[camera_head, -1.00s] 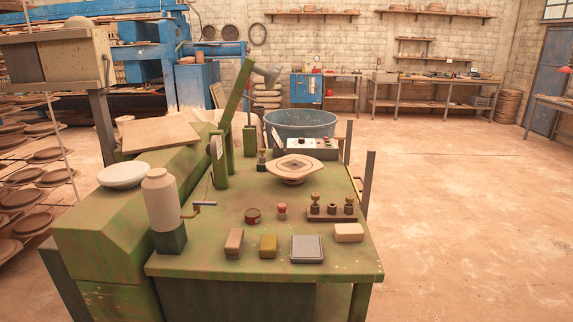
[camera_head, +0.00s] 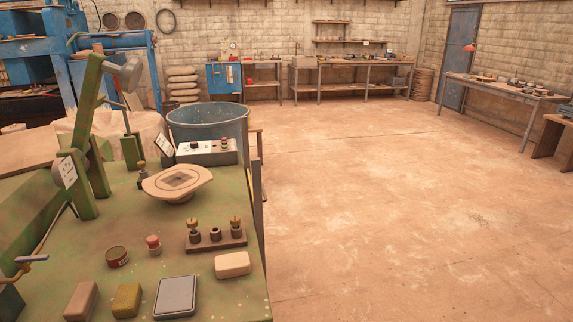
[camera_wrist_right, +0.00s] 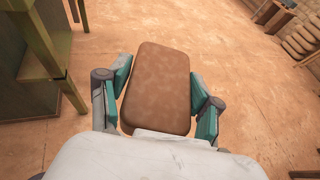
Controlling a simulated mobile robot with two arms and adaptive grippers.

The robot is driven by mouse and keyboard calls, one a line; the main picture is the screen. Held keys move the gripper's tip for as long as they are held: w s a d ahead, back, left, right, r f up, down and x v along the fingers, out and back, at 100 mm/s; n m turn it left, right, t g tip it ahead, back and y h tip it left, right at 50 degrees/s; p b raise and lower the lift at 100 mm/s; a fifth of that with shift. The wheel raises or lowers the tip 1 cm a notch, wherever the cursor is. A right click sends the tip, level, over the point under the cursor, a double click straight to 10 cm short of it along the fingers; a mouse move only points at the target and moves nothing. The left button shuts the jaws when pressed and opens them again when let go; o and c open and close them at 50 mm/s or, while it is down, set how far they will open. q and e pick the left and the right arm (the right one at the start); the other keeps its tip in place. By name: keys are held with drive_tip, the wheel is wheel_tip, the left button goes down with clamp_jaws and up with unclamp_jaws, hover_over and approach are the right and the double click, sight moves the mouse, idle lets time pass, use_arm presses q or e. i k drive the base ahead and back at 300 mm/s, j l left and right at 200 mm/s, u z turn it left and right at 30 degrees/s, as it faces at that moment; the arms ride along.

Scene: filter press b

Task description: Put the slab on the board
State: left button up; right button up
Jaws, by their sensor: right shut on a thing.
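In the right wrist view, my right gripper (camera_wrist_right: 160,74) is shut on a brown slab (camera_wrist_right: 157,92) with rounded corners. Its teal finger pads lie along the slab's two sides, and the slab is held above the floor. Neither gripper shows in the head view. A flat beige board-like sheet (camera_head: 25,152) shows at the left edge of the head view, partly cut off. I cannot tell whether it is the task's board.
A blue tub (camera_head: 210,125) stands behind. The floor (camera_head: 400,210) to the right is clear. A side table (camera_head: 500,88) stands at the right wall.

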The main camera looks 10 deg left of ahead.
sight(177, 179)
drive_tip(key=i+l+z, duration=0.25)
drive_tip(key=i+z, duration=0.2)
drive_tip(key=i+l+z, duration=0.15)
drive_tip(key=i+z, duration=0.3)
drive_tip(key=i+u, duration=0.3)
drive_tip(key=i, duration=0.2)
drive_tip(key=i+l+u, duration=0.25)
drive_tip(key=i, duration=0.25)
drive_tip(key=i+u, duration=0.2)
drive_tip(key=u, duration=0.25)
drive_tip(key=i+u, duration=0.25)
drive_tip(key=u, duration=0.2)
drive_tip(key=i+u, duration=0.2)
drive_tip(key=u, duration=0.25)
drive_tip(key=i+l+u, duration=0.15)
drive_tip(key=u, duration=0.35)
drive_tip(key=i+l+u, duration=0.2)
drive_tip(key=u, duration=0.25)
